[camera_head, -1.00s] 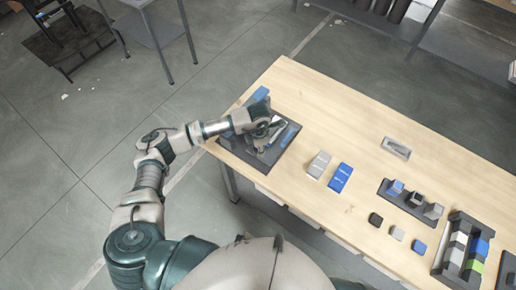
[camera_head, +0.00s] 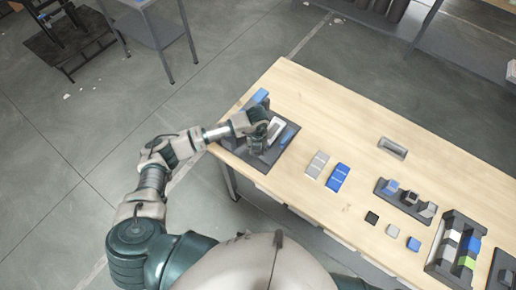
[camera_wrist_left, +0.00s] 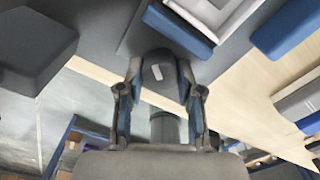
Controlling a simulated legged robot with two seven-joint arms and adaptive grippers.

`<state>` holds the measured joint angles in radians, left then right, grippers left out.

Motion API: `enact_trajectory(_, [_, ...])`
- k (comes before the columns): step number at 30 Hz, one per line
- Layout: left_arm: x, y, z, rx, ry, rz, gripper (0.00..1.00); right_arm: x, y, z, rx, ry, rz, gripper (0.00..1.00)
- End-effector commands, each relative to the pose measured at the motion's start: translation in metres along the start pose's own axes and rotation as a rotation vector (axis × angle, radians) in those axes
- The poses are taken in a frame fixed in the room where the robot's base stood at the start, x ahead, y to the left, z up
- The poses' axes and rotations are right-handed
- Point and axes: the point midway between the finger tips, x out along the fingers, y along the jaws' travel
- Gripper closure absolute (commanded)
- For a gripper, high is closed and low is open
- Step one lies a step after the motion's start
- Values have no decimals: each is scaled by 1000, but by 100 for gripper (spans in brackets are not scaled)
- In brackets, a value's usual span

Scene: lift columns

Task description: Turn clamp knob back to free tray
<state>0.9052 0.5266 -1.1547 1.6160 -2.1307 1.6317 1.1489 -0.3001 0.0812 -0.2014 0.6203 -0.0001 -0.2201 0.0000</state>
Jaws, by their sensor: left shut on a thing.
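My left gripper (camera_head: 260,145) is over the dark fixture plate (camera_head: 236,151) at the table's left end. In the left wrist view its fingers (camera_wrist_left: 160,82) are shut on a dark knob (camera_wrist_left: 156,66) with a small white mark. In the head view the gripper hides the knob. A pale grey tray-like part (camera_head: 276,129) sits in the fixture beside the gripper, next to a blue bar (camera_head: 288,135). In the wrist view this pale part (camera_wrist_left: 212,14) lies beyond the knob, with a blue block (camera_wrist_left: 177,32) along its near edge. My right gripper is out of view.
A blue block (camera_head: 260,97) stands at the fixture's back corner. Grey (camera_head: 317,165) and blue (camera_head: 338,177) flat pieces lie to the right. Farther right are a dark holder with small cubes (camera_head: 405,199) and a dark bin (camera_head: 448,252). The table's back middle is mostly clear.

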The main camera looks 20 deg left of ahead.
Motion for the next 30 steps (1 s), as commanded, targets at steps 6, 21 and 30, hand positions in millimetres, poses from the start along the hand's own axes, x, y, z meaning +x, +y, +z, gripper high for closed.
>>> enact_trajectory(6, [2, -1, -1, 3, 3, -1, 54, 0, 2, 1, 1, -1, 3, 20])
enact_trajectory(21, [-9, -1, 0, 4, -1, -2, 44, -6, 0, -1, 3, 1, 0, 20])
enact_trajectory(30, [-39, 0, 0, 4, -2, -1, 44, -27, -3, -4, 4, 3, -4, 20])
